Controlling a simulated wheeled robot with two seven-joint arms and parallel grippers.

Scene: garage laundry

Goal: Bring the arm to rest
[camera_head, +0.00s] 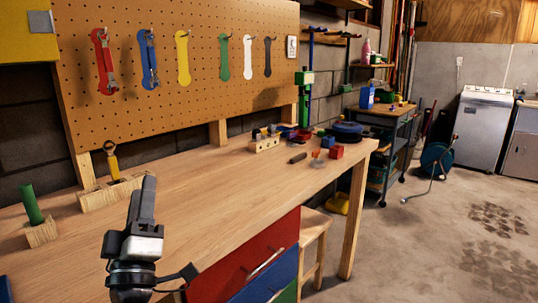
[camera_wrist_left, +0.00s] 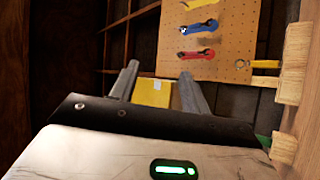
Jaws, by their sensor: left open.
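My left gripper (camera_head: 143,203) is raised in front of the near left part of the wooden workbench (camera_head: 215,185), its fingers pointing up and away. In the left wrist view its two grey fingers (camera_wrist_left: 158,92) stand apart with nothing held between them. A yellow panel behind them shows through the gap, well beyond the fingertips. The gripper's lower part hides some of the bench's front edge. My right gripper is in neither view.
A wooden block with a yellow-handled tool (camera_head: 113,165) and a block with a green handle (camera_head: 32,205) stand at the bench's left. Several coloured items lie at its far end. A pegboard (camera_head: 200,60) with hanging tools rises behind. The middle of the bench is clear.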

